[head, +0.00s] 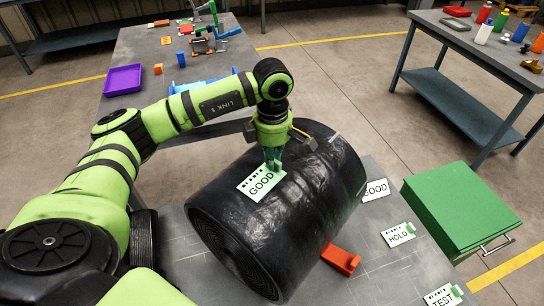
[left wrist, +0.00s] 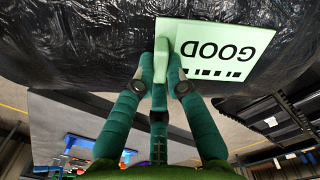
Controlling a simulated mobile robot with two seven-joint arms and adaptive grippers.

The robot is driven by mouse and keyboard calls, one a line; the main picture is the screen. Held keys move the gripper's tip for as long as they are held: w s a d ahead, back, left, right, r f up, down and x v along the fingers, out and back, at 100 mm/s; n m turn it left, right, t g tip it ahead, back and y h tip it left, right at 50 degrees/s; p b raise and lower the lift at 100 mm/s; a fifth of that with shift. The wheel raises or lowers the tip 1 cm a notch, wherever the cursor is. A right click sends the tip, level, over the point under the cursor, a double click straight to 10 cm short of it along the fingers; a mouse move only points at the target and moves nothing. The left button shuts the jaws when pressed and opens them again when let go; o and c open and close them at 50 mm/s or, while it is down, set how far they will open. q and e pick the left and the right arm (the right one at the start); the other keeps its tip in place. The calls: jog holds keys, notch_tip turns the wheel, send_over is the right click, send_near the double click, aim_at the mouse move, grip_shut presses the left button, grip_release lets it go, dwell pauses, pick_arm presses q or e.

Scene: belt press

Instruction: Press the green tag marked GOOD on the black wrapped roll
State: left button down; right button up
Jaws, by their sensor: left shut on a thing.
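The black wrapped roll (head: 318,200) lies on its side on the grey table, one coiled end facing the lower left. A pale green tag marked GOOD (head: 258,186) appears over the roll's upper surface. My left gripper (head: 272,160) is above the roll, shut on the tag's green grip tab. In the left wrist view the tag (left wrist: 215,55) is upside down, and the fingers (left wrist: 161,75) close on the tab at its edge. The roll's wrap (left wrist: 70,40) is right behind it. I cannot tell whether the tag touches the wrap all over. My right gripper is not in view.
White tags marked GOOD (head: 376,190), HOLD (head: 398,235) and TEST (head: 438,298) lie along the table's right side. An orange-red block (head: 341,259) is beside the roll. A green cabinet (head: 455,215) stands at right. Benches with tools and bottles are behind.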

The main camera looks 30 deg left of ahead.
pick_arm(q)
jog(key=shift+s+f, duration=0.15)
jog(key=shift+f, duration=0.1)
dwell(0.4)
jog(key=c, duration=1.2)
grip_release()
jog(key=shift+r, duration=0.2)
jog(key=shift+w+r, duration=0.2)
notch_tip(320, 180, up, 12)
jog(key=shift+f, duration=0.25)
jog(key=shift+r, duration=0.1)
